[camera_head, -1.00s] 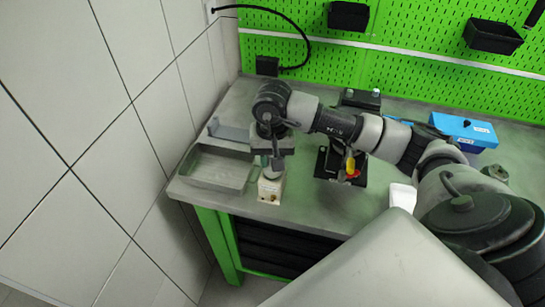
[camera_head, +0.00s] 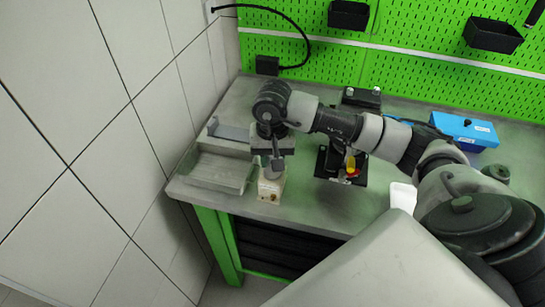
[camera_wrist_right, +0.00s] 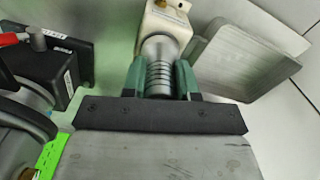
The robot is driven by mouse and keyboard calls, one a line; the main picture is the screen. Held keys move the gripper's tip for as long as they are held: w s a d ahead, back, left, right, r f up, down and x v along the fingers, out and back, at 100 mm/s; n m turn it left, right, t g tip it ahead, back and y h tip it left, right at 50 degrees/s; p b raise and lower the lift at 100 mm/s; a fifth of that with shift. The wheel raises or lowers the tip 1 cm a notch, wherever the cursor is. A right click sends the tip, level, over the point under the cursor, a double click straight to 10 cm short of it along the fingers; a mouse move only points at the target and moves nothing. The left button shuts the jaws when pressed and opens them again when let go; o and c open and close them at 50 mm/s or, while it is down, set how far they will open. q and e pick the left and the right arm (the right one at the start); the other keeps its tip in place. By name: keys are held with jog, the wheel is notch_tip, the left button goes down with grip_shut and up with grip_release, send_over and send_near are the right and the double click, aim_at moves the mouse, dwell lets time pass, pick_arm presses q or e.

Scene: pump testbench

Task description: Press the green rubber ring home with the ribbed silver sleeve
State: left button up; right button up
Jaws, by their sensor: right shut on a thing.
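My right gripper (camera_head: 270,160) reaches in from the right and points down over the cream-coloured block (camera_head: 269,190) near the bench's front left. In the wrist view its two green fingers (camera_wrist_right: 161,72) are shut on the sides of the ribbed silver sleeve (camera_wrist_right: 158,82). The sleeve's far end meets or hovers just over a round grey part on the cream block (camera_wrist_right: 166,16); I cannot tell whether they touch. The green rubber ring is not visible; the sleeve and fingers may hide it. My left gripper is not in view.
A grey metal tray (camera_head: 218,178) stands close left of the block, near the tiled wall. A black fixture with red and yellow parts (camera_head: 350,172) stands to the right. A blue box (camera_head: 465,132) lies farther right. The bench's front edge is close to the block.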

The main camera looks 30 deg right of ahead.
jog(key=shift+s+a+f+b, duration=0.1)
jog(key=shift+s+f+b, duration=0.15)
jog(key=shift+f+b, duration=0.25)
grip_shut()
jog(key=shift+r, duration=0.1)
dwell(0.5)
jog(key=shift+w+r+p, duration=0.25)
jog(key=shift+r+p, duration=0.25)
jog(key=shift+r, duration=0.25)
jog(key=shift+r+p, duration=0.85)
jog(key=shift+r, duration=1.5)
jog(key=s+a+f+n, duration=0.2)
jog(key=s+a+n, duration=0.5)
jog(key=s+a, duration=0.1)
jog(key=shift+a+f+b, duration=0.35)
jog(key=shift+a, duration=0.15)
